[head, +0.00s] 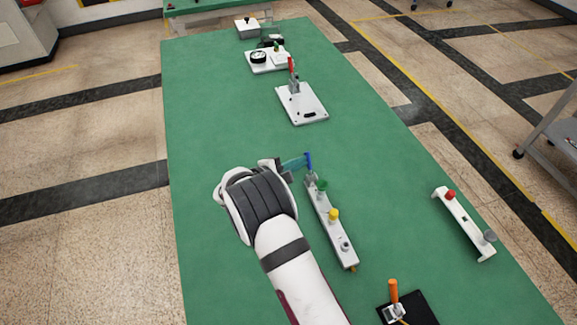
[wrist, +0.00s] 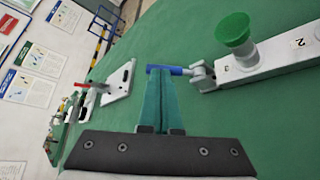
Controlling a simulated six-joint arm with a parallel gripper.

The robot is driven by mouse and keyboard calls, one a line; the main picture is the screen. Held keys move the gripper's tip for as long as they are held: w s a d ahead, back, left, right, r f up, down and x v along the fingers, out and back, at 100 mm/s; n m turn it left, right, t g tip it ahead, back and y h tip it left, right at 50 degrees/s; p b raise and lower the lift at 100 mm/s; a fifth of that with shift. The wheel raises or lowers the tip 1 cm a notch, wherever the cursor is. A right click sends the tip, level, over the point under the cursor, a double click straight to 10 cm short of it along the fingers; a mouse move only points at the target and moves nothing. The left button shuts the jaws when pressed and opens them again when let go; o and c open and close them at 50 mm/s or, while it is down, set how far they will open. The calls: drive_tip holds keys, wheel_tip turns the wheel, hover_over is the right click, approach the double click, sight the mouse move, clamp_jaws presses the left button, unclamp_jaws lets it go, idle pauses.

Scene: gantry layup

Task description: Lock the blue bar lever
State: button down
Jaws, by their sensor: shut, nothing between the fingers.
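The blue bar lever (head: 308,160) is at the far end of a long white bar (head: 324,222) on the green table. In the head view it stands roughly upright on a small metal clamp. It also shows in the wrist view (wrist: 177,70), joined to the grey clamp (wrist: 202,75) beside the green knob (wrist: 235,34). My gripper (head: 303,161) is shut and empty, its teal fingers at the left of the lever. In the wrist view the fingertips overlap the lever's free end; I cannot tell whether they touch it.
The white bar also carries a green knob (head: 321,185) and a yellow knob (head: 333,215). A white plate (head: 303,108) with a red-handled clamp stands farther back. A white bracket (head: 462,225) is at the right, and an orange-handled clamp (head: 394,295) on a black plate is near the front.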

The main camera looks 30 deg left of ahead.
drive_tip(key=shift+w+a+f+n+g, duration=0.15)
drive_tip(key=shift+w+n+g, duration=0.15)
idle(0.6)
drive_tip(key=shift+w+a+f+n+g+h, duration=0.3)
drive_tip(key=shift+w+a+n+g+h, duration=0.1)
drive_tip(key=shift+n+g+h, duration=0.15)
drive_tip(key=shift+w+a+f, duration=0.3)
drive_tip(key=shift+f, duration=0.2)
drive_tip(key=shift+w+a+f, duration=0.25)
drive_tip(key=shift+f, duration=0.2)
drive_tip(key=shift+r, duration=0.1)
drive_tip(key=shift+s+d+r, duration=0.2)
drive_tip(key=shift+s+d, duration=0.35)
